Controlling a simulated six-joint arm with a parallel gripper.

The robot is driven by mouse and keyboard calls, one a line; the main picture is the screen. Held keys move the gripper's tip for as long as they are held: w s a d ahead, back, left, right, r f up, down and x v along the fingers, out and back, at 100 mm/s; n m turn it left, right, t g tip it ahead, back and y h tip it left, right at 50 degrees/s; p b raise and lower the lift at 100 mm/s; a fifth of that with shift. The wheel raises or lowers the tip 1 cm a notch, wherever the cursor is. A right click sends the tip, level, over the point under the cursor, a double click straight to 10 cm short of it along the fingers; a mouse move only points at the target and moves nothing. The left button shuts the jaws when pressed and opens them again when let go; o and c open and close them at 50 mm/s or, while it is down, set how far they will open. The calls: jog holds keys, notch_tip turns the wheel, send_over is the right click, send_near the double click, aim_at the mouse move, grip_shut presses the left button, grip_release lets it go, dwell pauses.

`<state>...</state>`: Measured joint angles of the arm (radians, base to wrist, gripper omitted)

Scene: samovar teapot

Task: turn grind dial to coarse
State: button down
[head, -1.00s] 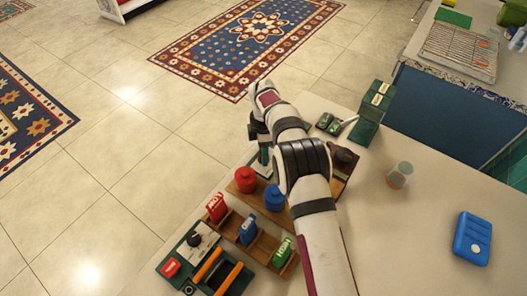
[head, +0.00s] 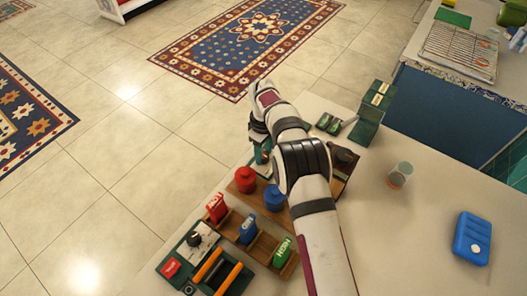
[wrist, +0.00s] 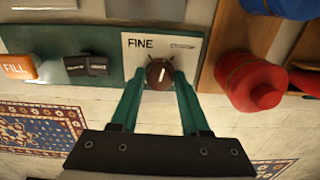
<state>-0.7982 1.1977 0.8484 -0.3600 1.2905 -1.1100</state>
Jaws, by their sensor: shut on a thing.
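The grind dial (wrist: 159,74) is a round brown knob with a pale pointer line, on a white plate (wrist: 185,44) marked FINE in the wrist view. The pointer looks close to upright in that view. Another label on the plate is too small to read. My gripper (wrist: 160,78) has its two green fingers on either side of the dial, closed on it. In the head view my gripper (head: 262,156) is at the far end of the wooden stand, and my arm hides the dial.
A red canister (wrist: 255,85) stands close right of the dial; it also shows in the head view (head: 245,180), beside a blue canister (head: 274,198). An orange FILL switch (wrist: 20,69) and black part (wrist: 87,66) lie left. A glass (head: 400,174) stands on the counter.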

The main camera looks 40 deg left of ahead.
jog(key=shift+m, duration=1.6)
jog(key=shift+c, duration=2)
grip_release()
jog(key=shift+r, duration=0.1)
